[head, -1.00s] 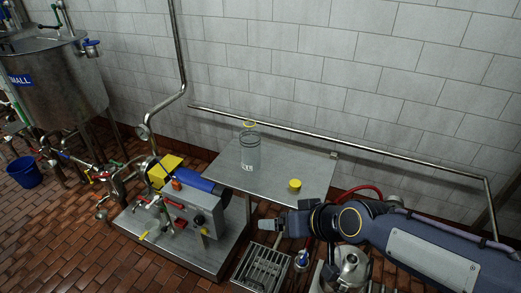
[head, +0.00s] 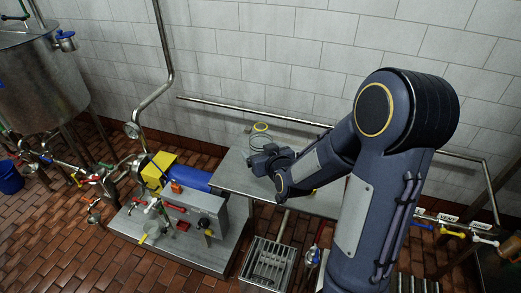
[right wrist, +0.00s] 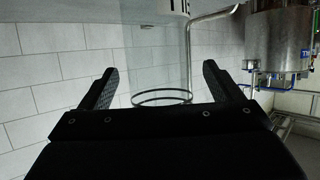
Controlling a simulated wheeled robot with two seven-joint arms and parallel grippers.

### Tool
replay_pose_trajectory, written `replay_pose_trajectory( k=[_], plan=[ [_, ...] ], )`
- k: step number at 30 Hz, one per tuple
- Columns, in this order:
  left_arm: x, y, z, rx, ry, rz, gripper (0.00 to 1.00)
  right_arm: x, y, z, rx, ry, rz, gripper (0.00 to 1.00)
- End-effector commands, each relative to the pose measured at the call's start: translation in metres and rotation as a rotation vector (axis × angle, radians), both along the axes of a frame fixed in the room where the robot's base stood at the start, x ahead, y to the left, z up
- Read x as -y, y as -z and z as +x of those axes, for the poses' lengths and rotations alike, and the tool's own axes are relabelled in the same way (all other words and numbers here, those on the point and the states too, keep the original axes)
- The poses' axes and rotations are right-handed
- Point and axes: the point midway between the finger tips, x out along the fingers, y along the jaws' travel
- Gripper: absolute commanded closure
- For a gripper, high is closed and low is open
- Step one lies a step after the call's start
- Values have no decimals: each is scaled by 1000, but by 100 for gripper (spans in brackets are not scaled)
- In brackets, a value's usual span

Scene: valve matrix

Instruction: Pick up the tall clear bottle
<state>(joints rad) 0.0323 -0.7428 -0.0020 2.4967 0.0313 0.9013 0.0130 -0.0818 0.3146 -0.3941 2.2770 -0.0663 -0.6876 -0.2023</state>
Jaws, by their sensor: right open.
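The tall clear bottle (head: 260,128) stands on the steel table (head: 232,176). In the head view its yellow-rimmed top shows, and my right gripper (head: 258,160) hides most of its body. In the right wrist view the clear bottle (right wrist: 157,65), with a dark ring, lies in line with the gap between the two fingers of my right gripper (right wrist: 160,85). The fingers are spread apart and not closed on it. How far the bottle reaches in between them I cannot tell. My left gripper is not in view.
A yellow cap (head: 314,190) on the table is mostly hidden by my right arm. A pump unit (head: 190,215) with a blue motor and valves stands left of the table. A wall pipe (head: 225,108) runs behind. A steel tank (head: 40,75) is at the far left.

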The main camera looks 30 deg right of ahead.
Motion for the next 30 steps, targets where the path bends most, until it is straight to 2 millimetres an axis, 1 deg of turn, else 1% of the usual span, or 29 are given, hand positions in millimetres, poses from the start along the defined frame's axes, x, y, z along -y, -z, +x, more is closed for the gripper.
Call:
replay_pose_trajectory(
  k=[1, 4, 12, 23, 24, 30],
  plan=[
    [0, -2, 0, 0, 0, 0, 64, 1, 2, 7, -1, -1, -2, 15],
    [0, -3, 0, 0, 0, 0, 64, 2, 5, 15, 1, 0, 0, 15],
    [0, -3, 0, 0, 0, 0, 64, 2, 7, 17, 1, -1, 1, 15],
    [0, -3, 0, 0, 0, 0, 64, 2, 6, 17, 1, -1, 1, 62],
    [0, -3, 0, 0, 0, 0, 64, 2, 6, 17, 1, -1, 1, 63],
    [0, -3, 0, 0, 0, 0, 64, 2, 6, 17, 2, -1, 1, 63]
  ],
)
